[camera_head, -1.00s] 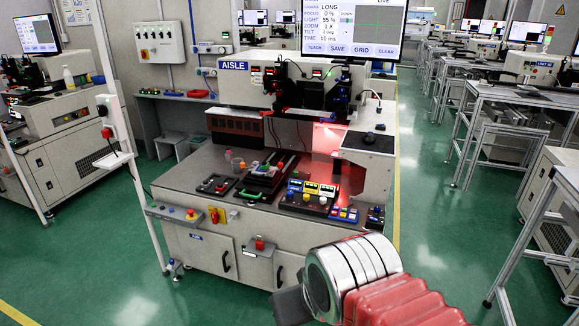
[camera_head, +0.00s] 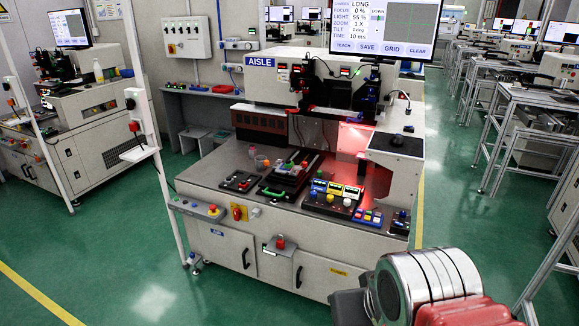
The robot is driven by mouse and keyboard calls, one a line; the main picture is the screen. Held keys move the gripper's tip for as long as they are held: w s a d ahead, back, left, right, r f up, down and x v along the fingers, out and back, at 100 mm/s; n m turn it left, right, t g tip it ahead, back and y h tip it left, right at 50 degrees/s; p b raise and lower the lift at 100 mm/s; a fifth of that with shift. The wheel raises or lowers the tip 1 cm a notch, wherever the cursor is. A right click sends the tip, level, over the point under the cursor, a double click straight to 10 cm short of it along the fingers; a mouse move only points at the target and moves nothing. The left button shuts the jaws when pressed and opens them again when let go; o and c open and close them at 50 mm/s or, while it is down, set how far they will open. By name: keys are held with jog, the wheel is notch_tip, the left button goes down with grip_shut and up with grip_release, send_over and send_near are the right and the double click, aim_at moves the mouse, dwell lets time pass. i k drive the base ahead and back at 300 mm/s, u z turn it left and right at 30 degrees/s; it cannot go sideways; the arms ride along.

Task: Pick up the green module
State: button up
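My gripper's fingertips are not in view.
A button box (camera_head: 327,203) with coloured knobs and a small panel of coloured buttons (camera_head: 367,217) sit right of the fixture. A dark tray (camera_head: 238,181) lies left of it. A white post (camera_head: 150,130) stands at the bench's left. Green floor (camera_head: 120,260) is clear in front.

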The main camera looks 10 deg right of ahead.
aim_at(288, 164)
jog(key=u, duration=0.4)
jog(key=i, duration=0.8)
jog(key=u, duration=0.6)
jog(key=i, duration=1.9)
jog(key=z, duration=0.4)
